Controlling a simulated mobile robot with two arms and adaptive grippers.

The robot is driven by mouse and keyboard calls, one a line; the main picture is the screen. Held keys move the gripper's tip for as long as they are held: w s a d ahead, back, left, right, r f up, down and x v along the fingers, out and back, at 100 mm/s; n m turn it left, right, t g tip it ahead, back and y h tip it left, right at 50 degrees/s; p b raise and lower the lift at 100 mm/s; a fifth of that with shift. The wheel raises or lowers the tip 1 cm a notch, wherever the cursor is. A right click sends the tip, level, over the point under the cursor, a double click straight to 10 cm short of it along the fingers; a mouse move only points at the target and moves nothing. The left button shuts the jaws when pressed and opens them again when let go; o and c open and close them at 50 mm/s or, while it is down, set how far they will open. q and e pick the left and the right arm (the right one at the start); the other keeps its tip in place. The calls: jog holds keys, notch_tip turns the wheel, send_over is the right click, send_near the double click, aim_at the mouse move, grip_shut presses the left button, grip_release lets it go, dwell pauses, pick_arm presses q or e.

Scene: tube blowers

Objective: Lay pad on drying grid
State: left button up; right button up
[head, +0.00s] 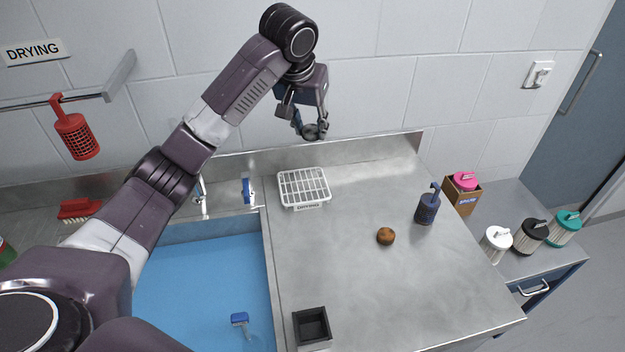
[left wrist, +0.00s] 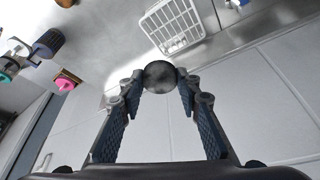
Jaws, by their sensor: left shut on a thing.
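My left gripper (head: 313,130) is raised above the back edge of the counter, near the wall. It is shut on a dark grey round pad (left wrist: 160,75), which sits between the two fingertips in the left wrist view. In the head view the pad is small and partly covered by the fingers. The white drying grid (head: 304,187), with a label on its front, lies on the counter at the back left, below the gripper and apart from it. The grid also shows in the left wrist view (left wrist: 172,25) and looks empty. My right gripper is not in view.
A blue sink (head: 200,270) lies left of the grid, with a blue-handled tap item (head: 247,191) close by. A brown round object (head: 386,236), a dark blue bottle (head: 427,208) and a black box (head: 312,325) stand on the counter. The counter's middle is clear.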

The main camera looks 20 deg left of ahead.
pick_arm(q)
jog(key=w+a, duration=0.3)
jog(key=a, duration=0.1)
jog(key=p, duration=0.4)
send_over(304, 183)
jog(key=s, duration=0.1)
jog(key=f, duration=1.5)
jog(key=shift+s+f, duration=0.2)
jog(key=shift+f, duration=0.1)
notch_tip(304, 183, down, 5)
jog(key=shift+r+p, duration=0.1)
jog(key=shift+p, duration=0.45)
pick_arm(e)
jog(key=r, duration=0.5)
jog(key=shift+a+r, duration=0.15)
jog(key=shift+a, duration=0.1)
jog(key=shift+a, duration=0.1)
pick_arm(q)
jog(key=shift+f, duration=0.25)
jog(key=o, duration=0.8)
jog(key=shift+c, duration=0.2)
